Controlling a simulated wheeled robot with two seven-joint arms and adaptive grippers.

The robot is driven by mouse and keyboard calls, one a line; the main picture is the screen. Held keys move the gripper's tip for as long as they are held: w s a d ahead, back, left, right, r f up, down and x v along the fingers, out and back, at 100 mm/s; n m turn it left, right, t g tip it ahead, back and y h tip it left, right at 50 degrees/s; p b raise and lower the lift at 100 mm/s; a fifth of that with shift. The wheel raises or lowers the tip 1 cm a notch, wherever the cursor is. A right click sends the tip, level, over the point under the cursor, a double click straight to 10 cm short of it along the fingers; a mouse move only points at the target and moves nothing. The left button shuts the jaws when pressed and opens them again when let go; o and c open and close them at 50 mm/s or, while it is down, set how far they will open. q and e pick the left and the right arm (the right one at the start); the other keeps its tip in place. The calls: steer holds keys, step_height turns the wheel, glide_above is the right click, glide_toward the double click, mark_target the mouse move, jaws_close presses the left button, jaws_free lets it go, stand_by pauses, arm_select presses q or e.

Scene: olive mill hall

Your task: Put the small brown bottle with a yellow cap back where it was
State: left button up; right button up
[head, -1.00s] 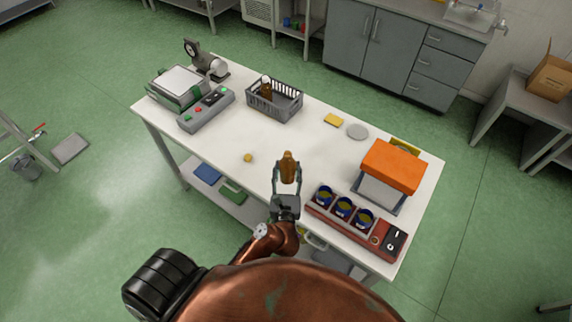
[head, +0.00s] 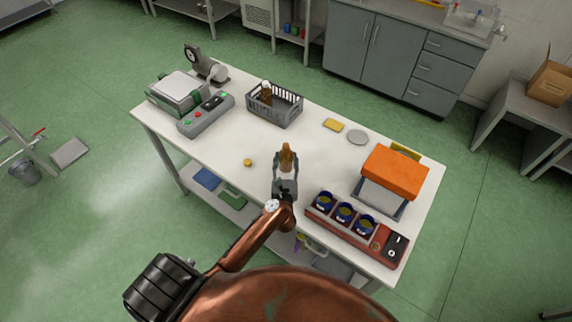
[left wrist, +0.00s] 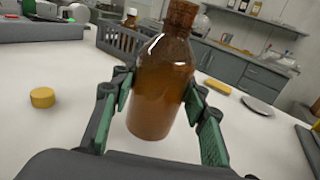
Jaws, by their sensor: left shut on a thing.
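A small brown bottle (head: 286,159) is held over the near middle of the white table (head: 310,142). My left gripper (head: 286,172) is shut on it. In the left wrist view the bottle (left wrist: 162,85) is roughly upright between the green-padded fingers; its neck is brown and I see no yellow cap on it. Whether its base touches the table is hard to tell. A round yellow cap-like piece (head: 248,162) lies on the table to the left, also in the left wrist view (left wrist: 42,97). My right gripper is not in view.
A grey crate (head: 288,113) behind holds another brown bottle (head: 266,95) with a white cap. A red rack (head: 328,220) with several blue-and-yellow tins is near right, an orange-topped device (head: 394,168) behind it. A yellow sponge-like block (head: 333,125) and grey disc (head: 358,137) lie farther back.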

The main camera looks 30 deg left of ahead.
mark_target(286, 170)
arm_select(q)
steer(key=shift+w+a+f, duration=0.15)
steer(key=shift+w+f, duration=0.05)
steer(key=shift+f, duration=0.05)
steer(key=shift+f+b, duration=0.35)
steer(key=shift+f, duration=1.15)
steer(key=shift+f, duration=0.15)
steer(key=o, duration=1.5)
steer(key=shift+s, duration=0.15)
steer(key=b+v, duration=0.1)
steer(key=v, duration=1.1)
